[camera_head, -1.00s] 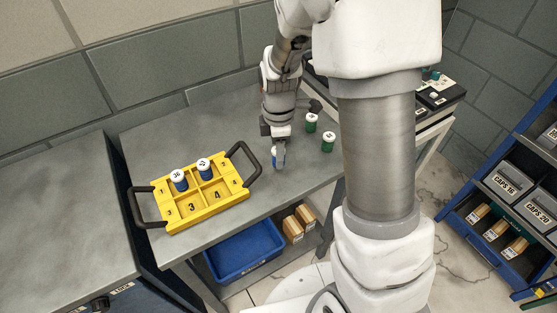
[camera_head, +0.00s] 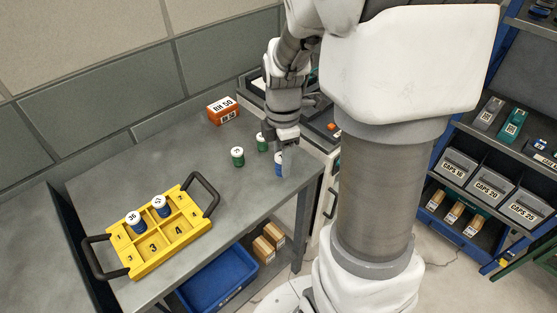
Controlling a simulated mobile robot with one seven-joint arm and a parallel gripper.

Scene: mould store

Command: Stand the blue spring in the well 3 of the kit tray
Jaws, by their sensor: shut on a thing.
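My gripper (camera_head: 284,157) points down over the right end of the grey table, shut on a blue spring (camera_head: 278,168). The spring is partly hidden by the fingers; I cannot tell whether it touches the table. The yellow kit tray (camera_head: 136,268) lies at the table's left front, well apart from my gripper. Its well 3 (camera_head: 153,247) is in the front row and looks empty, as does well 4 (camera_head: 180,230). Two blue springs with white tops, one marked 36 (camera_head: 133,220) and another (camera_head: 160,207), stand in wells behind these.
Two green springs with white tops (camera_head: 238,158) (camera_head: 263,144) stand just left of my gripper. An orange box (camera_head: 222,111) marked RH 50 is at the back. The tray's black handles (camera_head: 206,190) rise at both ends. The table between tray and green springs is clear.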

